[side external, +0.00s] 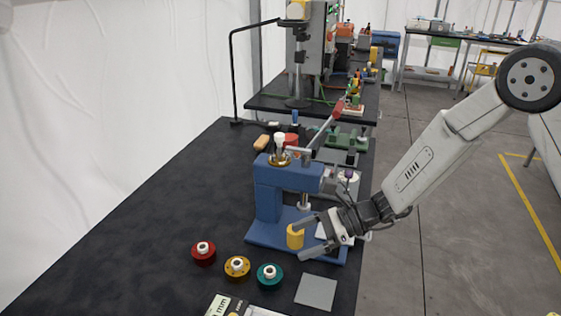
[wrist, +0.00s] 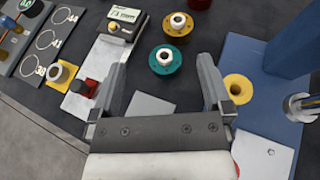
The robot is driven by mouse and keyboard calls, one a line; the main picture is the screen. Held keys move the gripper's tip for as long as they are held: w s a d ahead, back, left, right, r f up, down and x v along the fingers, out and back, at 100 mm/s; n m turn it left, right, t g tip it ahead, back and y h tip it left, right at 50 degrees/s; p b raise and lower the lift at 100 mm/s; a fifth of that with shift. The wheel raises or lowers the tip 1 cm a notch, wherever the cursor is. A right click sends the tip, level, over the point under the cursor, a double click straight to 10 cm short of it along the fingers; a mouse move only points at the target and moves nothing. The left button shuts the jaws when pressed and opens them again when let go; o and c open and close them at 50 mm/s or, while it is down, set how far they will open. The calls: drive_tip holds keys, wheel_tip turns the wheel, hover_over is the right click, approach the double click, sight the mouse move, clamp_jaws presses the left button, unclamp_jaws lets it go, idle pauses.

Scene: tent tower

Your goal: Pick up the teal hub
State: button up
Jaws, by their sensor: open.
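The teal hub (side external: 270,276) is a round flanged disc with a white centre. It lies on the black table in front of the blue press and right of the yellow hub. In the wrist view the teal hub (wrist: 164,60) lies beyond and between my open fingers, apart from them. My gripper (side external: 309,236) is open and empty, above the table near the press base; both fingers of my gripper (wrist: 162,88) show in the wrist view.
A red hub (side external: 203,252) and a yellow hub (side external: 237,267) lie left of the teal one. A blue press (side external: 268,200) with a yellow cylinder (side external: 295,237) on its base stands behind. A grey square plate (side external: 316,292) lies right of the teal hub. The table's left side is clear.

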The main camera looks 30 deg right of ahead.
approach(276, 269)
drive_tip(key=a, duration=0.3)
drive_tip(key=shift+a+f, duration=0.15)
drive_tip(key=shift+a, duration=0.05)
drive_tip(key=shift+w+a+f, duration=0.15)
drive_tip(key=shift+w+a, duration=0.1)
drive_tip(key=shift+a, duration=0.25)
drive_tip(key=shift+a, duration=0.1)
drive_tip(key=shift+x, duration=3.05)
drive_tip(key=shift+f, duration=0.1)
drive_tip(key=c, duration=1.2)
